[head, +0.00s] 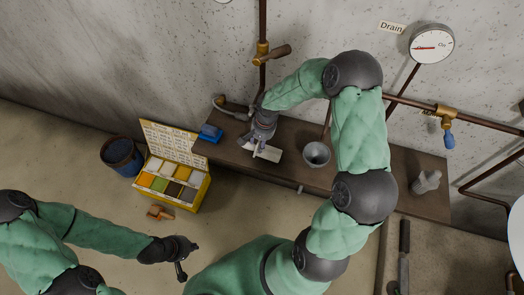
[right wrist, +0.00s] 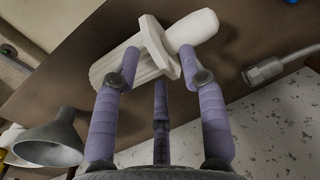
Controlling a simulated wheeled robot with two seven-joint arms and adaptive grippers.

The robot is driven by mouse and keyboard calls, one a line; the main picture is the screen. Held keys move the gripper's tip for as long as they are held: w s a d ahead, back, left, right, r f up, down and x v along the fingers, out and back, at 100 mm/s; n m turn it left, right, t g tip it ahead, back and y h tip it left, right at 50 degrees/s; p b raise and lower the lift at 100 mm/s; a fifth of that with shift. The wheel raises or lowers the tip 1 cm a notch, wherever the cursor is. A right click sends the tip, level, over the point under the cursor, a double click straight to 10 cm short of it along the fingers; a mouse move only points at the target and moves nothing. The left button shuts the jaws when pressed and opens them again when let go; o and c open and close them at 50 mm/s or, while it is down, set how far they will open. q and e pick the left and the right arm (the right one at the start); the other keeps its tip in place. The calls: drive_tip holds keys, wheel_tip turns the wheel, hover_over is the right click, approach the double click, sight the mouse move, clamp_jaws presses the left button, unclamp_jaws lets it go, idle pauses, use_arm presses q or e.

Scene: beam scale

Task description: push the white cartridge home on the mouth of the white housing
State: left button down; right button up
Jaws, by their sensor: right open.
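In the right wrist view a white ribbed body (right wrist: 120,68), a square white flange (right wrist: 158,46) and a smooth white round-ended cylinder (right wrist: 197,28) lie in one line. They are the cartridge and housing, but I cannot tell which part is which or whether a gap remains inside. My right gripper (right wrist: 160,68) is open, its fingers spread close to the flange and ribbed body; contact is unclear. In the head view the white parts (head: 268,153) show on the bench below my right gripper, partly hidden by it. My left gripper (head: 183,262) hangs over the floor, away from them; its opening is unclear.
The brown bench (head: 355,172) carries a grey funnel (head: 316,153), a blue item (head: 210,132) and a pale grey fitting (head: 427,181). Pipes and a gauge (head: 432,44) line the wall behind. A yellow case (head: 182,195) and blue bucket (head: 122,156) stand on the floor.

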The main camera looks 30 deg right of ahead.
clamp_jaws()
drive_tip(key=shift+r, duration=0.1)
idle(0.3)
drive_tip(key=shift+r, duration=0.25)
drive_tip(key=r, duration=0.1)
drive_tip(key=r+p, duration=0.1)
drive_tip(key=r, duration=0.1)
drive_tip(key=shift+s+a, duration=0.1)
drive_tip(key=shift+a, duration=0.1)
drive_tip(key=s+a+r+p, duration=0.1)
drive_tip(key=s+a+r, duration=0.8)
drive_tip(key=s, duration=0.1)
drive_tip(key=w+a+f+n+g+b, duration=0.1)
drive_tip(key=w+f+n+b, duration=0.3)
drive_tip(key=w+f+n, duration=0.5)
drive_tip(key=shift+w+a+f+n+y+b, duration=0.15)
drive_tip(key=shift+a+f+n+y+b, duration=0.3)
drive_tip(key=shift+f, duration=0.2)
